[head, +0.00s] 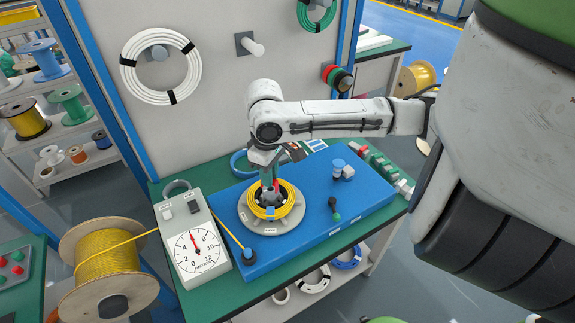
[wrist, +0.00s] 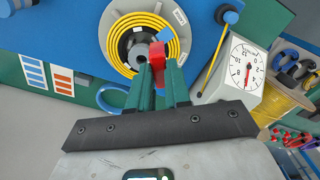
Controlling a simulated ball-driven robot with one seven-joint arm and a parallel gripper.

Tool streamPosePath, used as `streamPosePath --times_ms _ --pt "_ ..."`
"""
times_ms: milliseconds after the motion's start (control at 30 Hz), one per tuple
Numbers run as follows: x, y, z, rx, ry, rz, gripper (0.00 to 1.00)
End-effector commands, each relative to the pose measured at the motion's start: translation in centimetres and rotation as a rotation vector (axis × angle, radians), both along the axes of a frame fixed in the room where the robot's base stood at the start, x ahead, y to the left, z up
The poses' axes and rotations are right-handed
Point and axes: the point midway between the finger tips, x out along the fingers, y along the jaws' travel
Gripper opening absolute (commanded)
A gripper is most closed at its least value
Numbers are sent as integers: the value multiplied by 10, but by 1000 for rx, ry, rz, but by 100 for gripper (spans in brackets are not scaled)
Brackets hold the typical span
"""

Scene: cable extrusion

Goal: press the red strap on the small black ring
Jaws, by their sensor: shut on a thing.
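The red strap (wrist: 157,56) is between the green fingertips of my gripper (wrist: 158,68) in the wrist view, and the gripper is shut on it. In the head view, my gripper (head: 268,178) points down over the middle of the yellow coil (head: 283,208), with a bit of red at its tips. A dark round part (wrist: 126,48) sits inside the coil, close to the strap; it could be the small black ring, but I cannot tell. Whether the strap touches it is not clear. The fingers hide part of the coil's near side.
The coil lies on a grey disc (head: 291,222) on a blue board (head: 318,222). A dial box (head: 195,246) and a yellow cable spool (head: 107,262) stand to the left. A black-knobbed lever (head: 333,204) and a blue-topped post (head: 339,166) stand to the right.

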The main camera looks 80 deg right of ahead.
Motion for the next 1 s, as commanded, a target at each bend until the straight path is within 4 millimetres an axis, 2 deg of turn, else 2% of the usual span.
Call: streamPosePath --times_ms 33,100,267,567,1000 --pt "-14 -9 4 -1 0 -18 1" --pt "-27 -16 6 -1 0 -27 1" --pt "-42 -23 8 -1 1 -38 1" --pt "-43 -23 -8 0 2 -38 1" --pt "-43 -23 -55 -1 3 -39 1"
